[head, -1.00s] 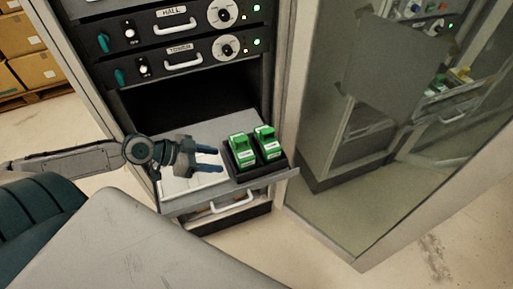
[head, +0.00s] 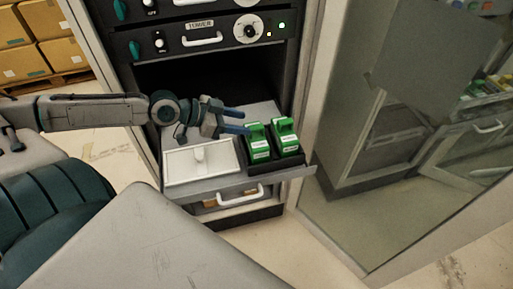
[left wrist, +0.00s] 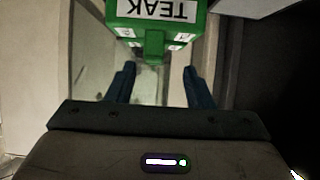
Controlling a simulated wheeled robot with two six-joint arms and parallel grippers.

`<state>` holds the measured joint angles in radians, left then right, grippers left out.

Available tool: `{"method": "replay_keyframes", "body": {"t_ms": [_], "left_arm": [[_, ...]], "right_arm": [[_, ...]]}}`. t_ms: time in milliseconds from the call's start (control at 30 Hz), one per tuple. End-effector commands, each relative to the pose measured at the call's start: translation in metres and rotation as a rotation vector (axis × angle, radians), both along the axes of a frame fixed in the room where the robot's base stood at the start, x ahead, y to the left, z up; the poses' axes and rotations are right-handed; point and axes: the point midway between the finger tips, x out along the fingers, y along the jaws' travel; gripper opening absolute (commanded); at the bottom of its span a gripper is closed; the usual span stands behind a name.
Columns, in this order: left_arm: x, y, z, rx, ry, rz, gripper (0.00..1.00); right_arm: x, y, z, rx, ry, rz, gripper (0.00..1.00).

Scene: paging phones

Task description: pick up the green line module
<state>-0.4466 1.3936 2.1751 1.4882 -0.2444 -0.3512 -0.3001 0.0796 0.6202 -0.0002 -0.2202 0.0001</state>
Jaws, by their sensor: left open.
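Two green line modules stand side by side in a black holder (head: 276,167) on the pulled-out shelf: a left one (head: 259,149) and a right one (head: 288,143). Their labels are too small to read in the head view. My left gripper (head: 243,122) is open and empty, its fingertips just behind and left of the left module's top. In the left wrist view, a green module (left wrist: 155,40) with an upside-down label reading TEAK lies beyond the open fingertips (left wrist: 158,72), roughly centred between them. Whether the fingers touch it I cannot tell. My right gripper is out of view.
A white panel with a raised handle (head: 200,172) lies on the shelf left of the holder. A drawer handle (head: 240,197) is below. Rack units with knobs (head: 247,27) are above a dark opening. A glass panel (head: 400,130) stands at the right.

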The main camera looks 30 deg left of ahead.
Motion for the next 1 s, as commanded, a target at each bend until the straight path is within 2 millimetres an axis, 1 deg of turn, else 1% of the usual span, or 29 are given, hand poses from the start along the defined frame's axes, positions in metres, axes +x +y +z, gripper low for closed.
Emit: {"method": "replay_keyframes", "body": {"t_ms": [33, 200, 400, 667, 900, 1000], "left_arm": [[0.003, -0.002, -0.002, -0.004, -0.006, 0.001, 0.47], [0.009, -0.008, -0.008, -0.006, -0.004, 0.000, 0.47], [0.016, -0.014, -0.010, -0.004, -0.003, -0.001, 0.47], [0.017, -0.017, -0.012, -0.001, 0.000, -0.001, 0.47], [0.023, -0.026, -0.017, -0.006, -0.001, 0.000, 0.47], [0.026, -0.030, -0.020, -0.005, -0.002, 0.000, 0.47]], "right_arm": [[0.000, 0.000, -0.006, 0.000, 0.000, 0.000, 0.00], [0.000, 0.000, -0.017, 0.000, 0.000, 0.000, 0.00], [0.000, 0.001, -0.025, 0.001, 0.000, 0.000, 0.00], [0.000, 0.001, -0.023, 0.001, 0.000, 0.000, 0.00], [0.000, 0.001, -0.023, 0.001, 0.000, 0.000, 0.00], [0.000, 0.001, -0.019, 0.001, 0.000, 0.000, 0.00]]}}
